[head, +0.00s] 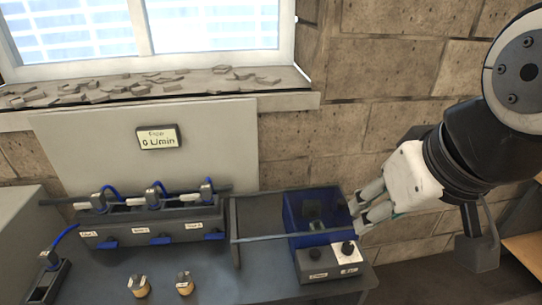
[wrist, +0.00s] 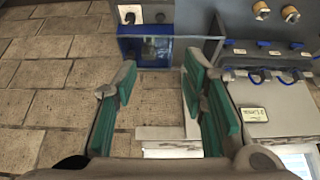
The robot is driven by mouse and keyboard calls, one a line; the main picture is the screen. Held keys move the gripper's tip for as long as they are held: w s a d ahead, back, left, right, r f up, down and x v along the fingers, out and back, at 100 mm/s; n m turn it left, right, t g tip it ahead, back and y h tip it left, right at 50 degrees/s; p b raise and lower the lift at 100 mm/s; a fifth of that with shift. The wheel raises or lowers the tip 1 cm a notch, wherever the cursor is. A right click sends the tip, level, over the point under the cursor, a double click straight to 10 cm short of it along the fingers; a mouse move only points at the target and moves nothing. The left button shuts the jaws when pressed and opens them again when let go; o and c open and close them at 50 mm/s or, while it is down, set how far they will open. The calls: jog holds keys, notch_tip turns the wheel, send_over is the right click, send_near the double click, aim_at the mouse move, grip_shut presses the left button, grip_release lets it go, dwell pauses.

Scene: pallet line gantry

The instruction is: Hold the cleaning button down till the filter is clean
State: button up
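A grey control box (head: 325,268) stands at the front right of the bench with two black buttons, a left one (head: 316,254) and a right one (head: 347,248) on a white plate. Their labels are too small to read, so I cannot tell which is the cleaning button. The box also shows at the top of the wrist view (wrist: 146,14). Behind it is a blue bin (head: 292,221) with a small greenish-grey item inside; I cannot tell if this is the filter. My gripper (head: 358,215) is open and empty, its green-padded fingers apart (wrist: 160,70), above and beside the bin's right side, touching no button.
A display (head: 158,137) reads 0 L/min on a grey panel. A valve block (head: 150,235) with several blue hoses stands left, and two brass fittings (head: 184,284) lie in front. A rail frame (head: 262,238) runs to the bin.

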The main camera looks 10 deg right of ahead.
grip_shut()
dwell(1.1)
